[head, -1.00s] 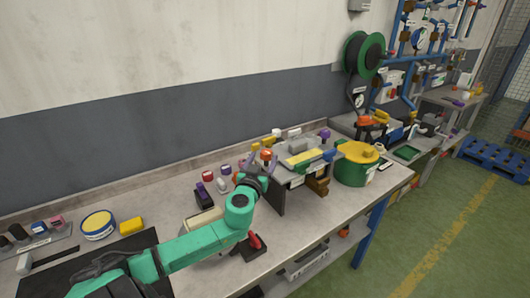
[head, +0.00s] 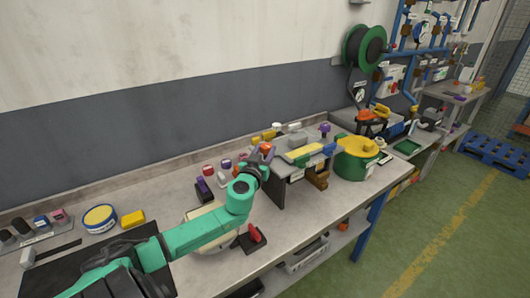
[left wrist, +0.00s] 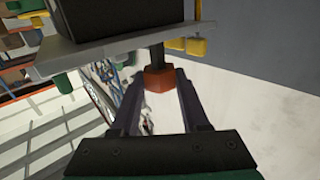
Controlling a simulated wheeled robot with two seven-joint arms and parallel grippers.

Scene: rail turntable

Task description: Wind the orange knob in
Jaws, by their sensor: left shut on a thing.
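The orange knob (left wrist: 158,78) sits on the end of a dark shaft (left wrist: 157,56) that comes out of a grey plate (left wrist: 110,47) in the left wrist view. My left gripper (left wrist: 157,76) is shut on the knob, with one dark finger on each side of it. In the head view the orange knob (head: 265,147) shows at the end of my green left arm, beside the grey bench unit (head: 290,175). The left gripper (head: 263,156) is small there and partly hides the knob. My right gripper is not in view.
A red-handled lever on a black base (head: 252,238) stands near the bench's front edge. Small purple and red-topped items (head: 208,178) stand behind the arm.

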